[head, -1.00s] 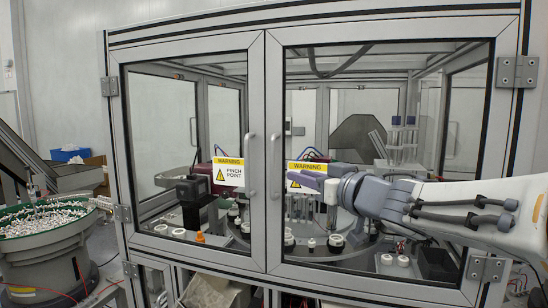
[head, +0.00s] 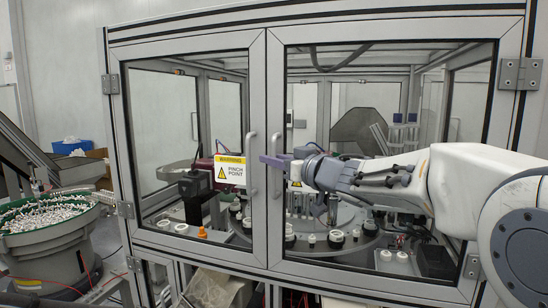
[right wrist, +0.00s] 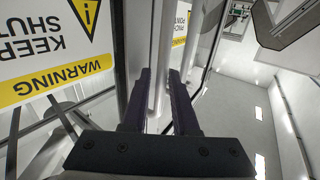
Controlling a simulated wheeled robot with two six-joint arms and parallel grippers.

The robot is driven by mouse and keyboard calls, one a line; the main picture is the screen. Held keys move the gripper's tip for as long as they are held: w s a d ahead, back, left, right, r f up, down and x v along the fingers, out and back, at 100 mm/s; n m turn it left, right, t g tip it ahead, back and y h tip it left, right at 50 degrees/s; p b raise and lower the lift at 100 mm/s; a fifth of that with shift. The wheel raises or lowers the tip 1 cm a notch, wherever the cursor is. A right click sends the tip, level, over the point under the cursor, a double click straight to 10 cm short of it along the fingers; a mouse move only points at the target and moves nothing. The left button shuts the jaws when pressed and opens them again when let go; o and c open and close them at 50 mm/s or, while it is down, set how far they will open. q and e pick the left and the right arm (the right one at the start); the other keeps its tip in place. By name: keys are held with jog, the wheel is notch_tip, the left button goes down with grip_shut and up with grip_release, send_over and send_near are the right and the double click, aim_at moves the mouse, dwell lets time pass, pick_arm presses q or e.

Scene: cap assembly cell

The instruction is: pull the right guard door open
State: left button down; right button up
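The right guard door (head: 392,35) is a grey-framed clear panel, and it stands shut against the left door (head: 190,53). Its vertical grey handle (head: 278,183) is on its left edge, beside the left door's handle (head: 250,180). Contact with the handle cannot be told. My left gripper is not in view.
A yellow warning sign (head: 230,170) is on the left door; the right door's sign is mostly hidden behind my gripper. Hinges (head: 518,73) are on the right post. A green-rimmed bowl of small white parts (head: 50,217) stands at left.

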grip_shut()
dwell(1.5)
